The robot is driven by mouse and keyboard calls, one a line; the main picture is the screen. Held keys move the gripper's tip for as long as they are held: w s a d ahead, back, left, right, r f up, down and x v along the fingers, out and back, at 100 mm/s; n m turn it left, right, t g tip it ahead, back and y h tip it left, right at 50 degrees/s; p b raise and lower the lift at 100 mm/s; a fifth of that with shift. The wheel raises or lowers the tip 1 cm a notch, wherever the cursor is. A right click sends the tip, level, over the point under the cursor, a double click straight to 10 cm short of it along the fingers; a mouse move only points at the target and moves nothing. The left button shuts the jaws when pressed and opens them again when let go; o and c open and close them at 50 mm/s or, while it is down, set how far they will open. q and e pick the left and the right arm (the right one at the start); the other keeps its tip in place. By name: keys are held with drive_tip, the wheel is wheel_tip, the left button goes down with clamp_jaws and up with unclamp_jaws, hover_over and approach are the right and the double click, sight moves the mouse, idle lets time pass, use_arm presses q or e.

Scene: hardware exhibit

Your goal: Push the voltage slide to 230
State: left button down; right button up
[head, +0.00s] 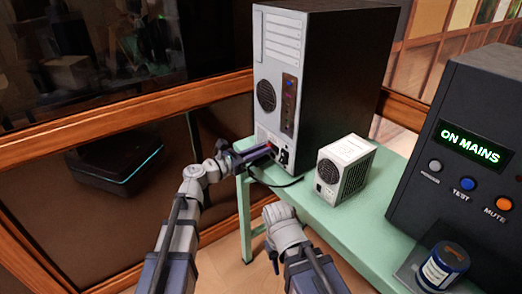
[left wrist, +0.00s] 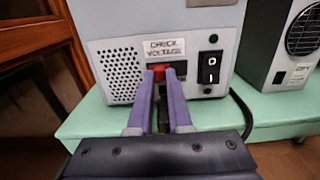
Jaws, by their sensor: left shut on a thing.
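The voltage slide (left wrist: 158,73) is a small red piece on the back of the grey computer tower (head: 275,60), under a "CHECK VOLTAGE" label (left wrist: 168,49). My left gripper (left wrist: 162,76) is shut on the slide, with one purple finger at each side of it. In the head view my left gripper (head: 270,149) reaches the lower back of the tower from the left. The fingers hide part of the slide and its slot. No voltage number is readable. My right wrist shows at the bottom middle of the head view, but no right fingers can be made out.
A black rocker switch (left wrist: 209,67) is close right of the slide. A dark cable (head: 275,183) hangs from the tower. A small white unit (head: 342,168) stands on the green table (head: 312,208). A dark console (head: 468,130) reads "ON MAINS"; a can (head: 443,266) stands before it.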

idle(0.3)
use_arm(q)
drive_tip(key=shift+s+d, duration=0.7)
drive_tip(key=shift+s, duration=0.35)
drive_tip(key=c, duration=0.8)
unclamp_jaws()
drive_tip(key=shift+c, duration=0.2)
drive_tip(key=v, duration=0.7)
drive_tip(key=shift+s+a, duration=0.2)
drive_tip(key=shift+a, duration=0.1)
drive_tip(key=shift+f, duration=0.1)
